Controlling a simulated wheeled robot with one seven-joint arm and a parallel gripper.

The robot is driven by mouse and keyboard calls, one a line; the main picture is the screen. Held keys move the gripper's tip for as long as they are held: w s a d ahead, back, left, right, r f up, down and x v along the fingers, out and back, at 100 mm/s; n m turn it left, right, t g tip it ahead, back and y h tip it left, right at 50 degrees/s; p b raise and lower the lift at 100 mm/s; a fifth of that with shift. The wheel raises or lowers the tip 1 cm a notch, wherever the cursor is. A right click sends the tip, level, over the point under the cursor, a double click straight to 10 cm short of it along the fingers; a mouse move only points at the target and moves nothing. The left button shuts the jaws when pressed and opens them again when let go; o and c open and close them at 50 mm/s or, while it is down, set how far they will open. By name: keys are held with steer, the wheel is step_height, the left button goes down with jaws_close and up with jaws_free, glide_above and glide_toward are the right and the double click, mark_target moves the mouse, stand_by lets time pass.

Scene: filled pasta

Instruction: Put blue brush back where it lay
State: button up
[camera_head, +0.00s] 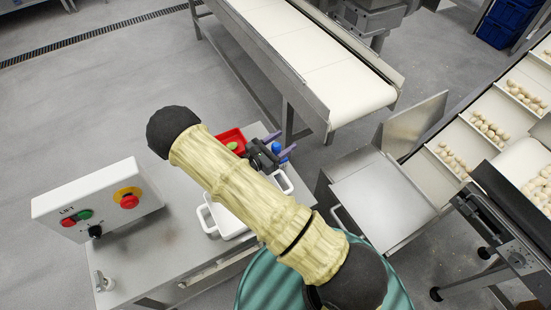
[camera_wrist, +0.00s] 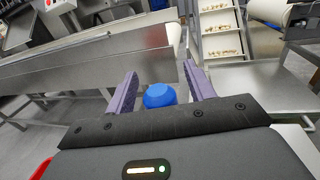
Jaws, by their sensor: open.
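My gripper (camera_head: 281,144) is open, its two purple fingers spread over the back right of the steel work table. In the wrist view the gripper (camera_wrist: 161,72) shows both fingers apart. A blue rounded thing (camera_wrist: 159,96) stands between or just beyond them, with a gap to each finger. It also shows as a small blue shape (camera_head: 276,148) beside the fingers in the head view. Only its top is clear, so I cannot tell whether it is the blue brush. No other brush can be made out. My arm hides much of the table.
A white tray with handles (camera_head: 204,219) lies partly under my arm. A red tray (camera_head: 229,134) with something green is behind it. A lift control box (camera_head: 98,201) stands left. A conveyor (camera_head: 335,75) lies behind, and pasta trays (camera_head: 460,135) are right.

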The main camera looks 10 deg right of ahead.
jaws_close()
steer(key=shift+a+r, duration=0.1)
step_height(320, 180, up, 10)
steer(key=p, duration=0.1)
steer(key=shift+p, duration=0.3)
stand_by(0.3)
stand_by(0.3)
